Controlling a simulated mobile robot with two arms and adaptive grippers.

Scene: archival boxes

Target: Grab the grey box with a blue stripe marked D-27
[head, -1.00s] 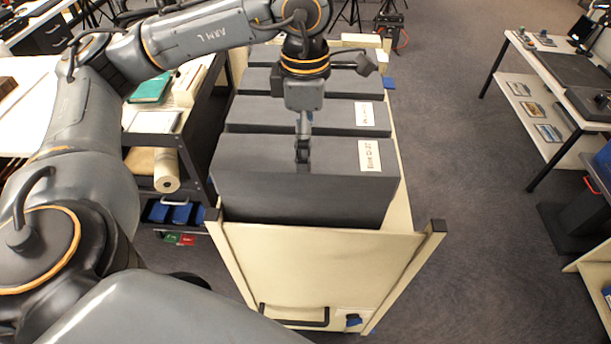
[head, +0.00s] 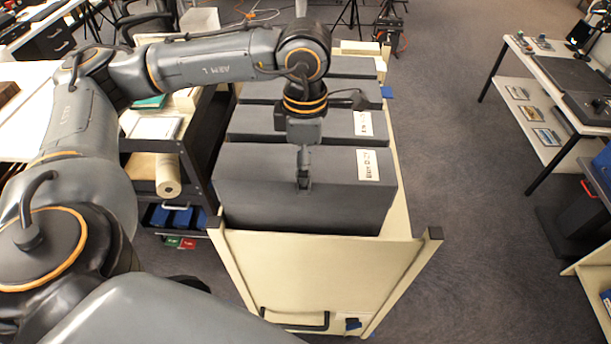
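A dark grey box (head: 303,208) stands nearest in the row on the cream cart. A white label on the right of its top seems to read D-27, though the print is small. I see no blue stripe on its visible faces. My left gripper (head: 303,185) points down at the middle of this box, at its near top edge. Its fingers overlap the box there; whether they are closed on it or only touching, I cannot tell. My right gripper is not in view.
More dark grey boxes (head: 270,125) stand behind in the same row, partly hidden by my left arm. The cart's end panel (head: 320,275) rises in front. A dark shelf trolley (head: 196,165) is close on the left. Open carpet (head: 470,200) lies on the right.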

